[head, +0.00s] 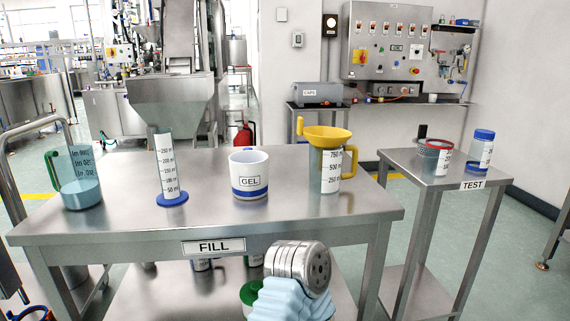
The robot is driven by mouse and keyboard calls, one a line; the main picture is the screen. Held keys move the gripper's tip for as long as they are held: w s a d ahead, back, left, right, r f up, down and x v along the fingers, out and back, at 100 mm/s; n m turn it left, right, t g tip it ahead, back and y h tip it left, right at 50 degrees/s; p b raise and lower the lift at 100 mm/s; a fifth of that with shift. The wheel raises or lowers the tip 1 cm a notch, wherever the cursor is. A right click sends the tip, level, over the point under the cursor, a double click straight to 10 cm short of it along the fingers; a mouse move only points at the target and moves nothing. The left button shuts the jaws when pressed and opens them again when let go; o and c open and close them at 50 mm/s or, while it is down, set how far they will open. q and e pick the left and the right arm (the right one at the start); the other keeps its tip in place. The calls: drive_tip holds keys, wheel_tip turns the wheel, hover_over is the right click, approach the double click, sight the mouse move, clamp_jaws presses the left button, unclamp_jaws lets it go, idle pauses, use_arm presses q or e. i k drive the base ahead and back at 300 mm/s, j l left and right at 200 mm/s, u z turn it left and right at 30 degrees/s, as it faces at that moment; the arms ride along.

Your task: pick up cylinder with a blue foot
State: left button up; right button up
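The cylinder with a blue foot (166,165) stands upright on the steel table marked FILL (110,222), left of its middle. It is tall, narrow and clear, with dark graduation marks and numbers on its side. Its round blue foot (173,199) lies flat on the table top. Nothing covers it from this view. Neither of my grippers shows in the head view.
A jug with a green handle (80,180) stands left of the cylinder. A white GEL cup (249,175) and a clear jug with a yellow funnel (328,160) stand to its right. The TEST table (425,170) holds containers. The front left of the FILL table is clear.

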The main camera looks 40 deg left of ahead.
sight(172, 194)
drive_tip(key=j+u, duration=0.15)
drive_tip(key=u, duration=2)
